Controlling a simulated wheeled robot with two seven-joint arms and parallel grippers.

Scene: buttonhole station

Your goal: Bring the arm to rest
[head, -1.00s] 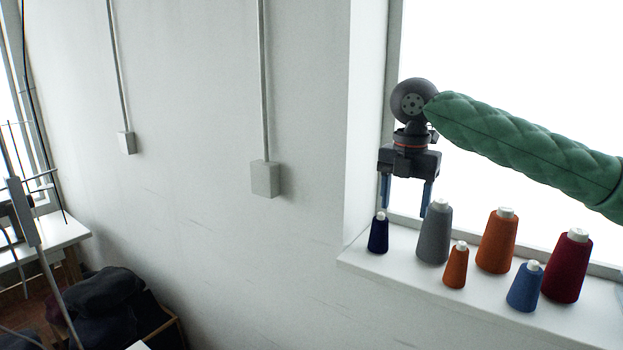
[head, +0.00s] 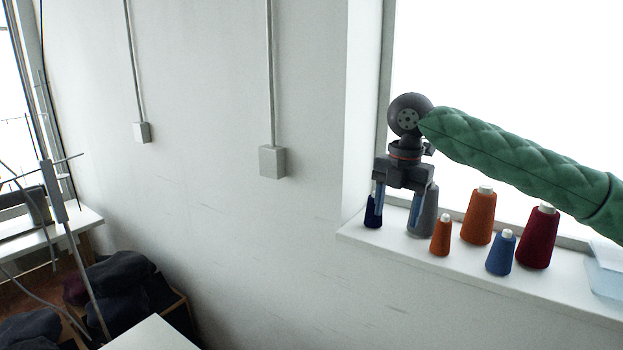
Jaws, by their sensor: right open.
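My right gripper (head: 396,205) shows in the head view at the right, on an arm in a green quilted sleeve coming in from the right edge. Its two blue-grey fingers point down and are apart, with nothing seen between them. The fingers overlap a dark blue thread cone (head: 373,216) and a grey thread cone (head: 427,222) in the picture; I cannot tell whether they touch. My left gripper is not in view.
A white window sill (head: 375,241) carries thread cones: small orange (head: 440,238), large orange (head: 479,218), blue (head: 500,254) and dark red (head: 538,238). A pale translucent box (head: 607,275) is at its right end. A wall box (head: 272,161) and dark cloth bundles (head: 115,280) are further left.

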